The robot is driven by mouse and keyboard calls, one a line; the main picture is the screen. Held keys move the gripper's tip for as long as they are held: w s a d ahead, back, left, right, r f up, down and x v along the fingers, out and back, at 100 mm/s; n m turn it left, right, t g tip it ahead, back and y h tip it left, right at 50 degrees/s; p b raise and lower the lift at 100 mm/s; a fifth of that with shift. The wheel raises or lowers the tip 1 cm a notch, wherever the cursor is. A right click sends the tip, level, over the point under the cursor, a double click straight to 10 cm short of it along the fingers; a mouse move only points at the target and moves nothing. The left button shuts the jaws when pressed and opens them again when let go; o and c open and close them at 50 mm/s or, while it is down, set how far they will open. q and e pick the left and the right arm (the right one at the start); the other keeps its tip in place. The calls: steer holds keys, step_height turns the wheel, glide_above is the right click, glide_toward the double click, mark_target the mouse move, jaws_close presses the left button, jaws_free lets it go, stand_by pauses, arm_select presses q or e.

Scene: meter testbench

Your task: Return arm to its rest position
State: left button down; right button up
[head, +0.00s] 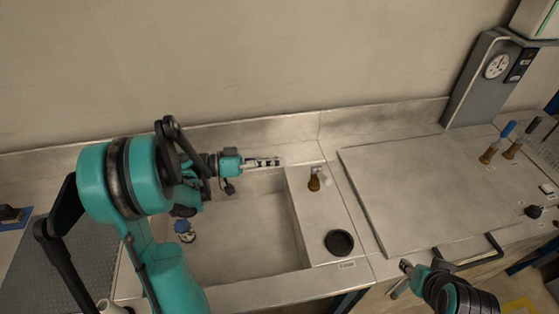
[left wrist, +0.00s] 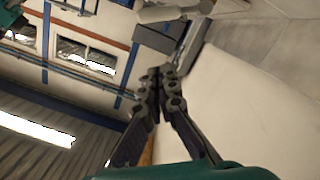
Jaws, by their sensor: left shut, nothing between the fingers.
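My left arm, teal and black, comes in from the left in the head view. Its gripper (head: 277,161) points right above the back edge of the sink (head: 245,232), with its fingers together. In the left wrist view the dark fingers of the left gripper (left wrist: 160,72) meet at their tips, with nothing between them. My right arm shows at the lower right of the head view, and its gripper (head: 404,271) is near the front edge of the bench. The right fingers are too small to tell whether they are open.
A small brown bottle (head: 314,181) stands on the ledge right of the sink, with a black round piece (head: 339,243) in front. A large flat panel (head: 415,195) covers the bench to the right. A blue-topped item (head: 185,229) is in the sink.

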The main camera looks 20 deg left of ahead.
arm_select(q)
steer(key=s+d+f+n+g+y, duration=0.3)
steer(key=s+d+f+n+y, duration=0.15)
steer(key=d+y, duration=0.35)
steer(key=s+a+t+y, duration=0.1)
steer(key=s+a+y, duration=0.2)
steer(key=s+y, duration=0.3)
steer(key=s, duration=0.3)
steer(key=shift+s+y, duration=0.4)
steer(key=shift+a+r, duration=0.1)
